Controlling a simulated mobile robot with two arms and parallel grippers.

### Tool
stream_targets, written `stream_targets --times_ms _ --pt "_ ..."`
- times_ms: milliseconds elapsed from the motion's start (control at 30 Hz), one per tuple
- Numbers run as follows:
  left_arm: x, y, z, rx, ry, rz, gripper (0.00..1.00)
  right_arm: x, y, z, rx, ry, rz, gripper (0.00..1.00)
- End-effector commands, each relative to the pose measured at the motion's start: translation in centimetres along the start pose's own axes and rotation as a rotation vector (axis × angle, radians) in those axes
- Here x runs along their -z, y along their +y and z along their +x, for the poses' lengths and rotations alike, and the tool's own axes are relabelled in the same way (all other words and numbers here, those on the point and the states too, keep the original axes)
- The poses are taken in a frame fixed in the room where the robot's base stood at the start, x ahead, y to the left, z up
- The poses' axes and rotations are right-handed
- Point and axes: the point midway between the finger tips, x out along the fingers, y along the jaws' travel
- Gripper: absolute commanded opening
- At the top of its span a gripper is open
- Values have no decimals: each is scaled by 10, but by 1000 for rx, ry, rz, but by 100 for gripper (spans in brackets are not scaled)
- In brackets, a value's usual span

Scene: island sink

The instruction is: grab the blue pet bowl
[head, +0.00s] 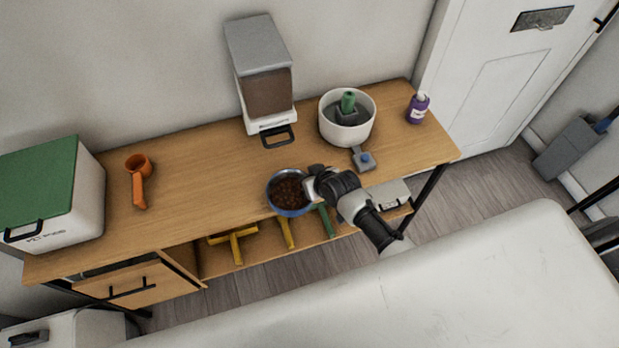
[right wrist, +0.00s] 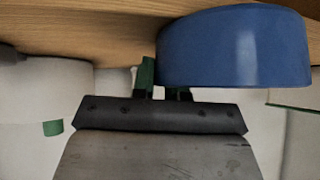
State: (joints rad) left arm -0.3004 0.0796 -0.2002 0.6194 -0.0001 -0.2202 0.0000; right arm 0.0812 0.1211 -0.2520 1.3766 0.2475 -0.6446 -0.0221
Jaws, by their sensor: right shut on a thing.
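The blue pet bowl (head: 288,213), filled with brown kibble, is at the front edge of the wooden table in the head view. My right gripper (head: 309,184) is at the bowl's right side, shut on its rim. In the right wrist view the bowl's smooth blue wall (right wrist: 235,48) fills the upper right, close to my gripper (right wrist: 164,92). The exact finger contact is hidden there. I cannot tell whether the bowl rests on the table or is slightly above it. My left gripper is not in view.
The wooden table (head: 215,190) also holds an orange scoop (head: 138,180), a food dispenser (head: 265,80), a white round fountain (head: 346,130), a small grey-blue item (head: 362,159), a purple bottle (head: 418,108) and a green-lidded bin (head: 60,195). A white surface (head: 470,280) lies in front.

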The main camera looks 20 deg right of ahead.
Motion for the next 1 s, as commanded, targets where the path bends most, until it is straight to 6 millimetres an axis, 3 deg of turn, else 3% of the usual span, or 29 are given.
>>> stream_targets --times_ms 467,500,667,1000 --pt "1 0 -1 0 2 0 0 0 0 0 -1 1 1 0" --pt "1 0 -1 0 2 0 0 0 0 0 -1 1 1 18" --pt "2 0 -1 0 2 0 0 1 0 0 -1 2 1 43" --pt "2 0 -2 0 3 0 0 1 0 -3 -1 2 1 43"
